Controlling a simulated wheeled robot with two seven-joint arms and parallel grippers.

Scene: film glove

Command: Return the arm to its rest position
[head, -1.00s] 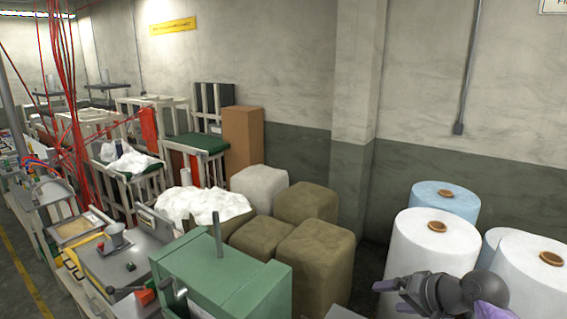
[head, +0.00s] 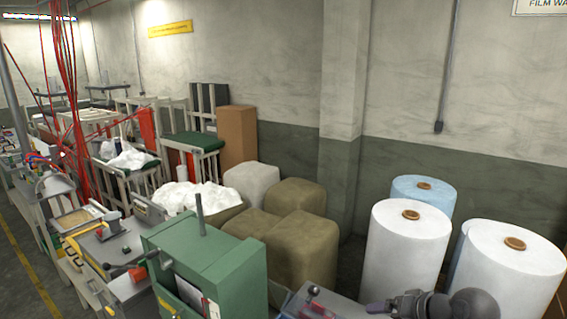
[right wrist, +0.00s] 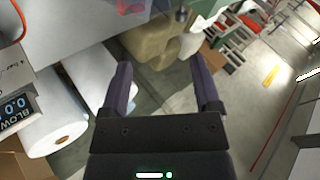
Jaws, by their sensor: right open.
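My right gripper (head: 378,307) shows at the bottom right of the head view, in front of the white film rolls, with its arm (head: 475,304) cut off by the lower edge. In the right wrist view my right gripper (right wrist: 160,72) has two purple fingers spread wide apart with nothing between them. Grey floor shows beyond the fingers. My left arm and gripper are not in view.
A green machine (head: 215,262) stands at the bottom centre. Brown bales (head: 300,245) and white film rolls (head: 405,245) stand behind it. In the wrist view, a roll (right wrist: 45,120) and a display box (right wrist: 17,105) lie left; open floor (right wrist: 265,75) lies right.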

